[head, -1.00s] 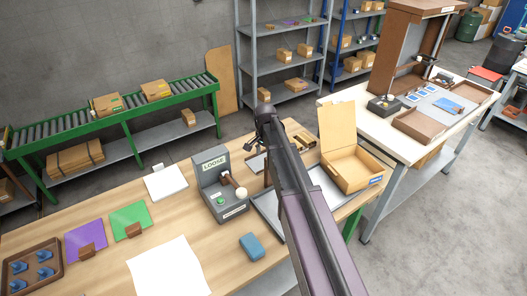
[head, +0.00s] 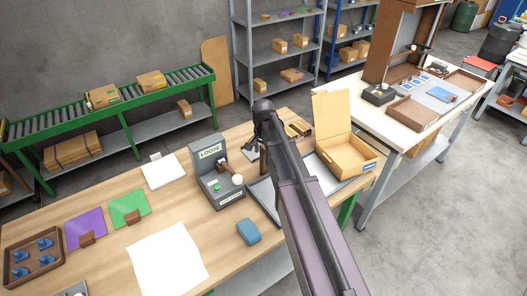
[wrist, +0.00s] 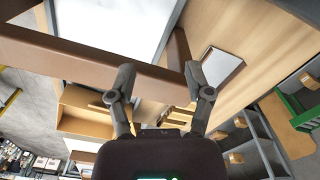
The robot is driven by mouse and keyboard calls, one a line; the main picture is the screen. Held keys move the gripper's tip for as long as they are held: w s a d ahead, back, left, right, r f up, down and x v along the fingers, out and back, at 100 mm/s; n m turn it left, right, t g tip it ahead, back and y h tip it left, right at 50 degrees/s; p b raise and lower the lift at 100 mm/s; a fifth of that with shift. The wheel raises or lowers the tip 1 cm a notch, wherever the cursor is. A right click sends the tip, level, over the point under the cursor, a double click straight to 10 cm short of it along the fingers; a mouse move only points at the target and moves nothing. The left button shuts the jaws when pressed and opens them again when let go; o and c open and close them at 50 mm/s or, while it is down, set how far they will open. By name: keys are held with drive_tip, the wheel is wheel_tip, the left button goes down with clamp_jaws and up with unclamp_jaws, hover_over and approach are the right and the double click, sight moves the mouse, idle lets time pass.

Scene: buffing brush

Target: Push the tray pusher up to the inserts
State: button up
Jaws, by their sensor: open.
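My gripper shows in the wrist view (wrist: 160,72) with its two fingers apart and nothing seen held between them. A long brown bar (wrist: 85,53), which looks like the tray pusher, crosses the wrist view just beyond the fingertips. A shorter brown piece (wrist: 178,48) meets it near the right finger; I cannot tell whether the fingers touch either. The tray's pale floor (wrist: 110,18) lies beside the bar. Brown slotted pieces, perhaps the inserts (head: 298,128), lie behind the arm.
An open carton (head: 345,157) stands right of my arm. A grey machine (head: 215,185) marked LOOSE, a blue block (head: 248,232) and white paper (head: 168,262) lie left of it. A second table (head: 385,125) stands behind.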

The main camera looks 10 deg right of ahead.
drive_tip(key=shift+s, duration=0.25)
drive_tip(key=c, duration=0.3)
drive_tip(key=shift+s, duration=0.45)
clamp_jaws()
drive_tip(key=s+n, duration=0.8)
drive_tip(key=s, duration=1)
drive_tip(key=shift+n, duration=0.3)
